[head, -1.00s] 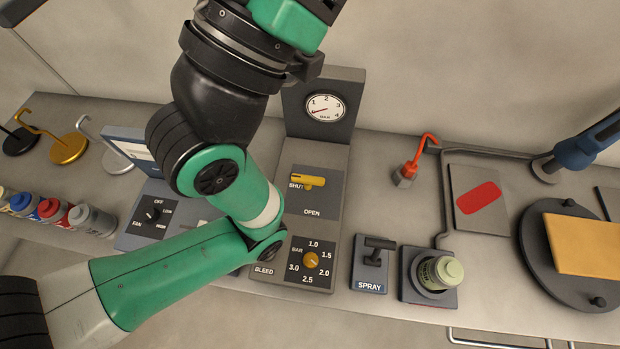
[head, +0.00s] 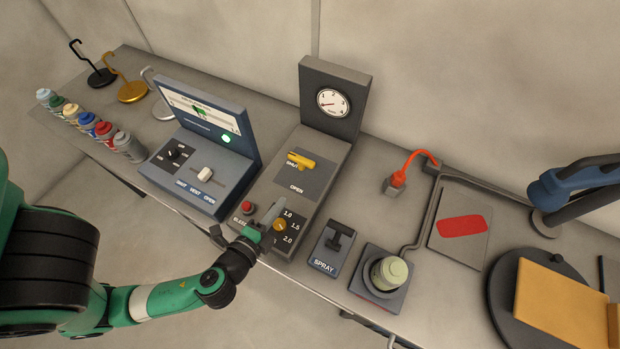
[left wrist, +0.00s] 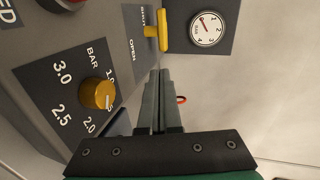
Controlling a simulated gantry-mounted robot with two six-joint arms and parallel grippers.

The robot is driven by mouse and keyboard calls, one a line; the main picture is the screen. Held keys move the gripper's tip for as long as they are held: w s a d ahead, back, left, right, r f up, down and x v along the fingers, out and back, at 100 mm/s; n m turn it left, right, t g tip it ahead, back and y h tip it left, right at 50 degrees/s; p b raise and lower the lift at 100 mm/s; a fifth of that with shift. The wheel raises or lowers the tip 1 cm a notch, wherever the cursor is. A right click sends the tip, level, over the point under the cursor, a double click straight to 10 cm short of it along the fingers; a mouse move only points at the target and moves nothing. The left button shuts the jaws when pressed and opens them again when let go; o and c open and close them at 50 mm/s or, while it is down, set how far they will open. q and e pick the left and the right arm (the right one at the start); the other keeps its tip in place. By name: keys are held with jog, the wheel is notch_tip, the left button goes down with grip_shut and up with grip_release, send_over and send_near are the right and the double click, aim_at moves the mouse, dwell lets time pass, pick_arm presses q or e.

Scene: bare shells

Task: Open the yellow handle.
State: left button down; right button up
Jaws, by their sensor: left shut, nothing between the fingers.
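The yellow handle (head: 302,161) lies crosswise beside the SHUT label on the grey valve panel, with OPEN printed below it. It also shows at the top of the left wrist view (left wrist: 164,31). My left gripper (head: 274,211) is shut and empty, above the lower panel by the yellow-brown BAR knob (head: 279,225). It is apart from the handle, on the near side of it. In the left wrist view the closed fingers (left wrist: 160,76) point toward the handle's side of the panel. My right gripper is not in view.
A round gauge (head: 333,102) stands on the upright plate behind the handle. A red button (head: 247,207) and a console (head: 210,170) are to the left.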

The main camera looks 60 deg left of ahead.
aim_at(307, 166)
pick_arm(q)
jog(key=shift+s+a+f, duration=0.2)
jog(key=shift+s+a, duration=0.15)
jog(key=shift+s, duration=0.15)
jog(key=shift+w+f, duration=0.15)
jog(key=shift+w, duration=0.05)
jog(key=x, duration=0.4)
jog(key=p+x, duration=0.1)
jog(key=x, duration=0.4)
jog(key=r+p+x, duration=0.1)
jog(key=x, duration=0.3)
jog(key=shift+w+a+f, duration=0.15)
jog(key=shift+w+a, duration=0.05)
jog(key=shift+w, duration=0.15)
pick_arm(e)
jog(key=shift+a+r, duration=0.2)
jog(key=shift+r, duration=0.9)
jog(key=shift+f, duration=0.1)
pick_arm(q)
jog(key=shift+w+d+g, duration=0.1)
jog(key=shift+d+g, duration=0.05)
jog(key=shift+g, duration=0.25)
jog(key=shift+y, duration=0.3)
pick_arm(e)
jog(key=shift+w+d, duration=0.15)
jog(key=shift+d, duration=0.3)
